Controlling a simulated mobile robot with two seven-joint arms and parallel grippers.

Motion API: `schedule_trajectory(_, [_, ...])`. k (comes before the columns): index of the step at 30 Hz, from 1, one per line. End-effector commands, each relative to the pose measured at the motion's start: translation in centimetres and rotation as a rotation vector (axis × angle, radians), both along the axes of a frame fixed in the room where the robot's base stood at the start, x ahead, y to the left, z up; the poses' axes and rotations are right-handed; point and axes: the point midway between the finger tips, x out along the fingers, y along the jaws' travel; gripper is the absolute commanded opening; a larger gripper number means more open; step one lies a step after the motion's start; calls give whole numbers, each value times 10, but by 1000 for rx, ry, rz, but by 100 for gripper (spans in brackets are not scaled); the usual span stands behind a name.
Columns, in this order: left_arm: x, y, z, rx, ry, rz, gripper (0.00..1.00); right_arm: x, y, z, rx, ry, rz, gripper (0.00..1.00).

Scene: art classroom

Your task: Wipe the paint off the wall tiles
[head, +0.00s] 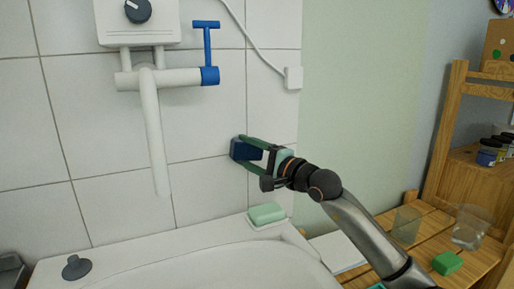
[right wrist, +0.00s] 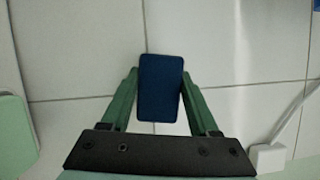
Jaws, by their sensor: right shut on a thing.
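My right gripper (head: 250,150) is shut on a dark blue block, which looks like a sponge (head: 239,149). It holds the sponge up at the white wall tiles (head: 205,130), above the basin and right of the pipe. In the right wrist view the sponge (right wrist: 160,88) sits between the two green fingers, with tiles and grout lines behind it. I cannot tell whether the sponge touches the tiles. I see no clear paint mark on the visible tiles; the patch behind the sponge is hidden. My left gripper is not in view.
A white heater with a pipe (head: 153,130) and blue-handled tap (head: 208,50) is left of the gripper. Green soap (head: 267,213) lies on the basin rim (head: 130,255). A socket (head: 293,78) is above right. A wooden shelf (head: 420,235) holds cups and a green block (head: 447,263).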

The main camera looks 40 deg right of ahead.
Motion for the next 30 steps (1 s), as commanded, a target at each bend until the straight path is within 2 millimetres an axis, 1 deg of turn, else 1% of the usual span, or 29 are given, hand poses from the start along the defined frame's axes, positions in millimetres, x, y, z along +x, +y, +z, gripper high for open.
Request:
schedule_trajectory(1, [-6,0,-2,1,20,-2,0,2,5,-2,5,7,4,1])
schedule_trajectory(8, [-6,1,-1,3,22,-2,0,3,12,-2,5,7,3,1])
schedule_trajectory(18, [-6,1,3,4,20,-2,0,8,40,-1,4,6,4,1])
schedule_trajectory(22, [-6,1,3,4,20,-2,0,9,44,-1,4,6,3,1])
schedule_trajectory(30, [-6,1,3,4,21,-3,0,8,44,-1,2,5,2,1])
